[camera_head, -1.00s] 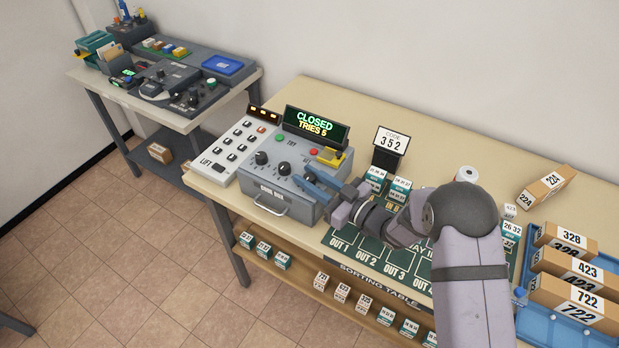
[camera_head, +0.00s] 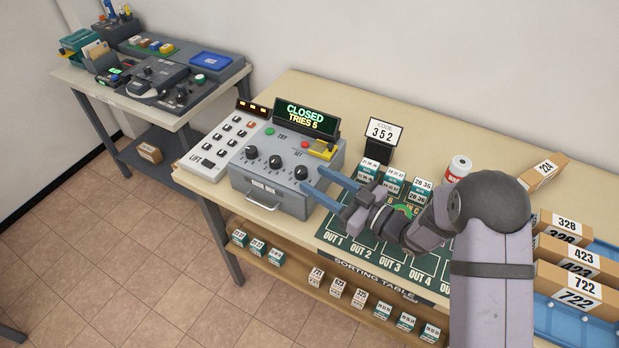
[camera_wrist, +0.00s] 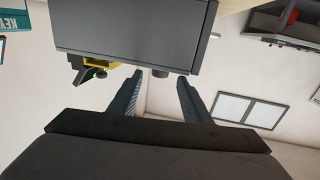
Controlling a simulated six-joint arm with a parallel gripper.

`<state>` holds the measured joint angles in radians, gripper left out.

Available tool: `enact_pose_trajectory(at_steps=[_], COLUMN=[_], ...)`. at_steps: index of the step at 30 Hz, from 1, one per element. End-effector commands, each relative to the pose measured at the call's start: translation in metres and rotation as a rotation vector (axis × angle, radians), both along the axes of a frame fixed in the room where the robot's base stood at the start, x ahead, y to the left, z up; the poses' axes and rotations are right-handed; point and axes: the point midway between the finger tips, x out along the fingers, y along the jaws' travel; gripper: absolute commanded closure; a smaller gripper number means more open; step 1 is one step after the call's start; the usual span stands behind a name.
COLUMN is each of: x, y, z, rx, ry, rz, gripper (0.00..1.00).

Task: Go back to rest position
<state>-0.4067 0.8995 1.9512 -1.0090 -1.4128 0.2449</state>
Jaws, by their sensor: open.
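My gripper (camera_head: 326,188) is open and empty in the head view. Its two blue fingers point left toward the right side of the grey code box (camera_head: 262,190), apart from each other. The box has three dark knobs, and its display (camera_head: 306,117) reads CLOSED, TRIES 5. In the wrist view the two fingers (camera_wrist: 160,95) are spread with nothing between them, and the box's grey side (camera_wrist: 125,35) lies just beyond them. I cannot tell whether a fingertip touches the box.
Numbered cartons (camera_head: 567,262) sit in a blue tray (camera_head: 572,325) at the right. A side table (camera_head: 75,75) stands at the left.

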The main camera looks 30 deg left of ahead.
Motion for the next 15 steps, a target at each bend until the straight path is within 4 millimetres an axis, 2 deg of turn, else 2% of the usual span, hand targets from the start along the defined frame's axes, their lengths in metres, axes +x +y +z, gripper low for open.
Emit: enact_pose_trajectory(at_steps=[6,15], x=[-0.0021,-0.0023], y=[-0.0124,-0.0127], z=[0.0001,0.0006], rx=[0.001,0.001], ry=[0.0,0.0], rz=[0.0,0.0], gripper=[0.56,0.56])
